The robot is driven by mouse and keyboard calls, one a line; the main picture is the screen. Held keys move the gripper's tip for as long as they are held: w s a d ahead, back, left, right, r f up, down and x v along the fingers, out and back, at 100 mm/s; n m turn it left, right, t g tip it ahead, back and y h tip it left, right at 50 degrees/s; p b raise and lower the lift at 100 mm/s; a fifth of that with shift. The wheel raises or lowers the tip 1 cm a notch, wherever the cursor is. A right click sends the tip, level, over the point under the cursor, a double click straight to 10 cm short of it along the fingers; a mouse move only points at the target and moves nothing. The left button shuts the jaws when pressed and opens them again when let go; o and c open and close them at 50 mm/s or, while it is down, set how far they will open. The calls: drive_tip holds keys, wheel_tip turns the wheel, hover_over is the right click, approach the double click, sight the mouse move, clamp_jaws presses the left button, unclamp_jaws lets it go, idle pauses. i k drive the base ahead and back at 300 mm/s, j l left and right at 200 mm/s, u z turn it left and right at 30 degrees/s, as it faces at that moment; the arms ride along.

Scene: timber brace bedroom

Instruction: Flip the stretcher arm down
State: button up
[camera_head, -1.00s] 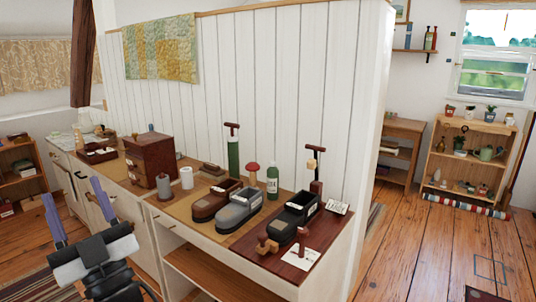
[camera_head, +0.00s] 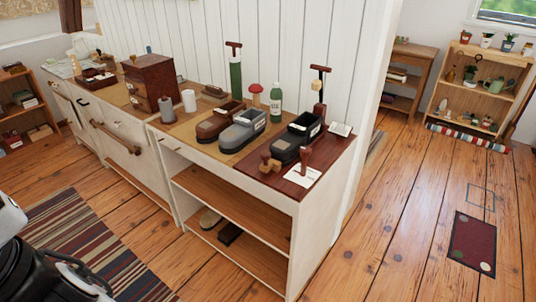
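I cannot tell for sure which part is the stretcher arm; both posts look upright. In front stand a brown shoe (camera_head: 220,123), a grey shoe (camera_head: 242,132) and a black shoe (camera_head: 297,138). My gripper is out of view; only part of my arm shows at the lower left.
The sideboard top (camera_head: 180,132) also holds a green bottle (camera_head: 276,104), a red mushroom-like item (camera_head: 255,95), wooden stamps (camera_head: 306,160) and a wooden drawer box (camera_head: 150,82). Open shelves sit below. Striped rug (camera_head: 85,250) and bare floor lie in front; a dark red mat (camera_head: 473,243) lies at right.

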sight(317, 85)
drive_tip(key=i+l+u, duration=0.1)
drive_tip(key=l, duration=0.25)
drive_tip(key=i+l+u, duration=0.1)
drive_tip(key=i+l, duration=0.15)
drive_tip(key=i+l+u, duration=0.1)
drive_tip(key=l, duration=0.35)
drive_tip(key=i+l+u, duration=0.1)
drive_tip(key=i+l, duration=0.15)
drive_tip(key=l, duration=0.15)
drive_tip(key=i+l+u, duration=0.1)
drive_tip(key=l, duration=0.25)
drive_tip(key=i+l+u, duration=0.1)
drive_tip(key=l, duration=0.3)
drive_tip(key=i+l+u, duration=0.1)
drive_tip(key=l, duration=0.3)
drive_tip(key=i+l+u, duration=0.1)
drive_tip(key=l, duration=0.35)
drive_tip(key=i, duration=0.05)
